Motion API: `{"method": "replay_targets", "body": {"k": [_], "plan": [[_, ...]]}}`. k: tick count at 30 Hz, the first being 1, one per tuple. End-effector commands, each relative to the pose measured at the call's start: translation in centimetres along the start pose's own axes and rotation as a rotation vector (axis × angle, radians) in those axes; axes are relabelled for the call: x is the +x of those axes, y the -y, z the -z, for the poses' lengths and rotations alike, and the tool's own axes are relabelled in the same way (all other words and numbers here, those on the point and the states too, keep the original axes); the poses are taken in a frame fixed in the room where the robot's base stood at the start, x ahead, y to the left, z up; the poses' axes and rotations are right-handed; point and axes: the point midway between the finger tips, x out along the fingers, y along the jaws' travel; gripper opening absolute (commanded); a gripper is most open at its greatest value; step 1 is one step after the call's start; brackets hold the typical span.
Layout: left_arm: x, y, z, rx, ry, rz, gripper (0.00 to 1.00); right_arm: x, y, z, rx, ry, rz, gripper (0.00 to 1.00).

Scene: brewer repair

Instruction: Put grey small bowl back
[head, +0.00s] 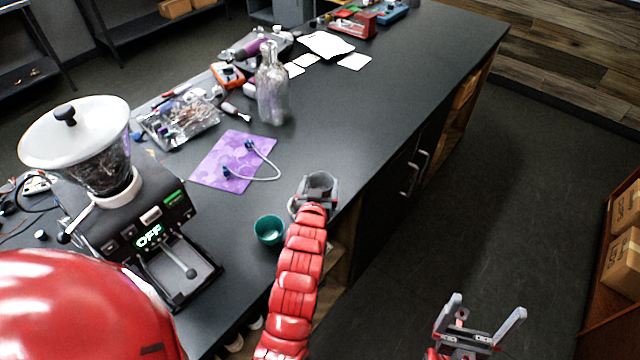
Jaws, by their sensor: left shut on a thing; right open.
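The grey small bowl (320,182) is at the front edge of the dark worktop, in the middle of the head view. My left gripper (317,190) is shut on it, with its fingers at the bowl's sides. Whether the bowl touches the worktop or is held just above it, I cannot tell. My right gripper (486,311) is open and empty at the lower right, over the floor and away from the worktop.
A teal cup (269,230) stands just left of my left gripper. The brewer (150,225) with its white-lidded hopper stands at the left. A purple mat (222,163) with a cable, a glass bottle (272,90) and a parts tray (182,122) lie beyond. The worktop (375,110) right of the bottle is clear.

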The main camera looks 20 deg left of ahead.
Motion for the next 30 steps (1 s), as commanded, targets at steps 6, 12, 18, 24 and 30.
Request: {"method": "replay_targets", "body": {"k": [6,12,18,24,30], "plan": [[0.3,0.0,-1.0,-0.001,-0.002,-0.001,0.26,0.4,0.0,0.1,0.0,0.0,0.0,1.0],[0.4,0.0,-1.4,0.0,-0.001,-0.001,0.26,0.1,0.0,0.0,0.0,0.0,0.0,1.0],[0.3,0.0,-1.3,0.0,-0.001,-0.001,1.0,0.2,0.0,0.0,0.0,0.0,0.0,1.0],[0.2,0.0,-0.9,0.0,0.0,-0.001,1.0,0.6,0.0,0.1,0.0,0.0,0.0,1.0],[-1.6,-0.1,-1.4,0.0,0.0,-0.003,1.0,-0.5,0.0,-0.1,0.0,0.0,0.0,1.0]]}}
